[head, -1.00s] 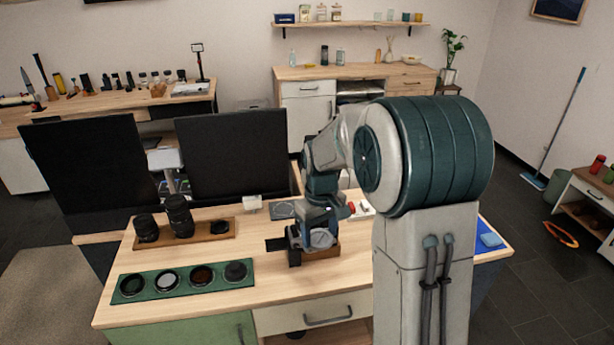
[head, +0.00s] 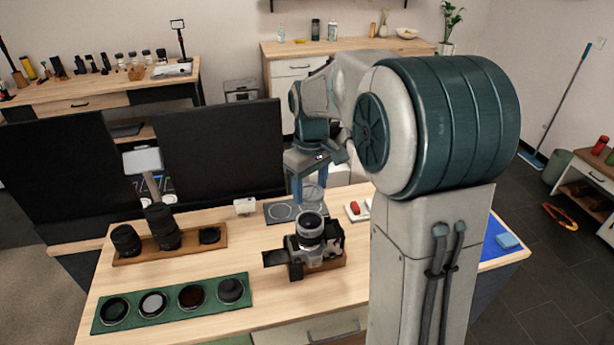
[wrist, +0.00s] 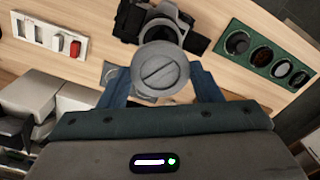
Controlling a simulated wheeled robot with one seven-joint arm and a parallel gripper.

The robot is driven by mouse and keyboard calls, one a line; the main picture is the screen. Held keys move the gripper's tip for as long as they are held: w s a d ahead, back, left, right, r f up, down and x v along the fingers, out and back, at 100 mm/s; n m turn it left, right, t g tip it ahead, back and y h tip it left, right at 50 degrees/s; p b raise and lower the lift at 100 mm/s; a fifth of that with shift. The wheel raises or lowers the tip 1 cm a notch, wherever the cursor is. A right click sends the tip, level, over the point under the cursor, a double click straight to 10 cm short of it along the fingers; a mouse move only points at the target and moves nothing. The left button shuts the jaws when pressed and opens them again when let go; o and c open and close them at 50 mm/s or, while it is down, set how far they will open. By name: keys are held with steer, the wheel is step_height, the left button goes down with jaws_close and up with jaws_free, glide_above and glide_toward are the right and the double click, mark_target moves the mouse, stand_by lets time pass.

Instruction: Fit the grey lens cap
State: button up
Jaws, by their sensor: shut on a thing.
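My gripper (head: 311,190) is shut on a round grey lens cap (wrist: 163,68), which fills the space between its blue fingers in the wrist view. A line crosses the cap's face. The gripper is above the back part of the table, behind the camera and apart from it. The camera (head: 298,256) is dark and silver and sits on a small wooden base. Its silver lens (head: 310,224) points upward and looks uncovered. The camera also shows in the wrist view (wrist: 184,19), partly hidden behind the cap.
A green tray (head: 173,328) with several round filters or caps lies front left. A wooden tray (head: 218,243) holds black lenses. A grey mat (head: 272,212) with ring marks lies behind the camera. A white tray with a red item (head: 355,207) is right of it. Two dark screens stand behind.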

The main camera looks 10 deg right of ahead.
steer(key=shift+s, duration=0.15)
steer(key=b, duration=0.5)
glide_above(310, 222)
steer(key=shift+f, duration=3.25)
steer(key=shift+s+f, duration=0.1)
steer(key=shift+f, duration=0.65)
steer(key=o, duration=1.3)
steer(key=shift+o, duration=0.2)
steer(key=shift+r+p, duration=2.5)
steer(key=shift+r, duration=1.1)
